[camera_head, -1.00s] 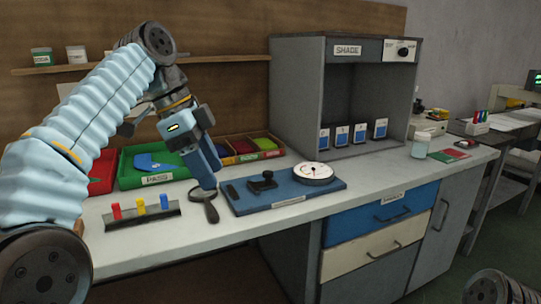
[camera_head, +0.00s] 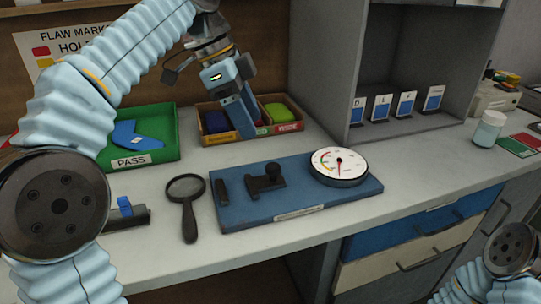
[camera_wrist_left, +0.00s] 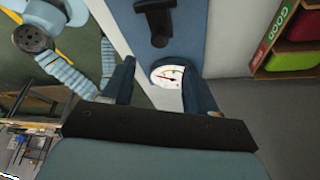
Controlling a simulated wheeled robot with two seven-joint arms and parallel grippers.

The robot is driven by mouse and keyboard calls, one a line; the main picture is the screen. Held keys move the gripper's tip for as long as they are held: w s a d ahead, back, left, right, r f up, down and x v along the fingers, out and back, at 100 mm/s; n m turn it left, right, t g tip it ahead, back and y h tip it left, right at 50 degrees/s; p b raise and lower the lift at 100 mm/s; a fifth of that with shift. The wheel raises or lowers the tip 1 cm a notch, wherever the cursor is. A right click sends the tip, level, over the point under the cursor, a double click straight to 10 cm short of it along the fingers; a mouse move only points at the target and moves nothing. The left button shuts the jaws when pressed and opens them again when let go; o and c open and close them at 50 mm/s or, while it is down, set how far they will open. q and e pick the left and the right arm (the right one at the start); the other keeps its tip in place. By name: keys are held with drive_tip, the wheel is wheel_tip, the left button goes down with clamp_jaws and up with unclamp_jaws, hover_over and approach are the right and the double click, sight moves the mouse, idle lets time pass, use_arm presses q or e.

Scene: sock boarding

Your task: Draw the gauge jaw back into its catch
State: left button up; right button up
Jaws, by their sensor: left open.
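The gauge is a blue base plate (camera_head: 235,208) lying on the bench in the head view. A small black block (camera_head: 224,191) stands at its left. The black jaw with a round knob (camera_head: 266,178) stands in the middle, apart from the block. A white dial (camera_head: 340,164) sits at the right end. My left gripper (camera_head: 245,122) is open and empty, behind the gauge in front of the open bin. In the left wrist view the dial (camera_wrist_left: 168,77) shows between the fingers (camera_wrist_left: 158,66), and the jaw knob (camera_wrist_left: 157,38) lies beyond. No catch can be made out clearly.
A magnifying glass (camera_head: 188,206) lies left of the gauge. A green PASS tray (camera_head: 168,150) and a divided bin (camera_head: 290,127) stand behind it. A grey cabinet (camera_head: 322,70) rises at the back right. The bench in front of the gauge is clear.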

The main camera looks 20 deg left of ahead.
sight(272, 166)
use_arm(q)
drive_tip(key=b+x, duration=0.1)
drive_tip(key=x, duration=0.9)
drive_tip(key=shift+f, duration=0.15)
clamp_jaws()
